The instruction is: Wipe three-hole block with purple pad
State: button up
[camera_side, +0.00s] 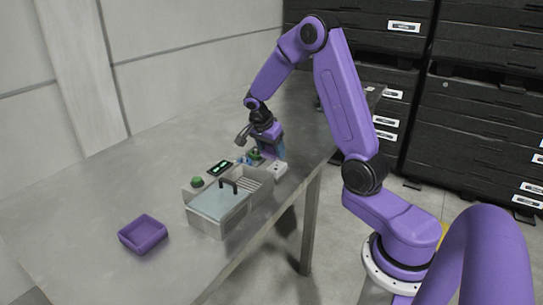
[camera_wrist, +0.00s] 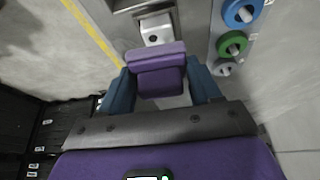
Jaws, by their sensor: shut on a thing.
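My gripper (camera_side: 270,148) points down over the far end of the washer unit. In the wrist view its two blue fingers (camera_wrist: 160,72) are shut on the purple pad (camera_wrist: 160,84). A pale block (camera_wrist: 155,29) lies just beyond the pad, with one dark hole showing; the pad seems to cover the rest of it. I cannot tell whether pad and block touch. In the side view the pale block (camera_side: 279,169) sits below the gripper near the table's edge. The pad is not clear in that view.
A box with a glassy lid and dark handle (camera_side: 228,186) stands nearer on the table (camera_side: 90,200). A purple tray (camera_side: 143,240) lies at the front left. Blue (camera_wrist: 238,12) and green (camera_wrist: 232,43) round pieces stand right of the block. The table's left part is clear.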

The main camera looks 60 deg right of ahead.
jog(key=shift+r, duration=1.45)
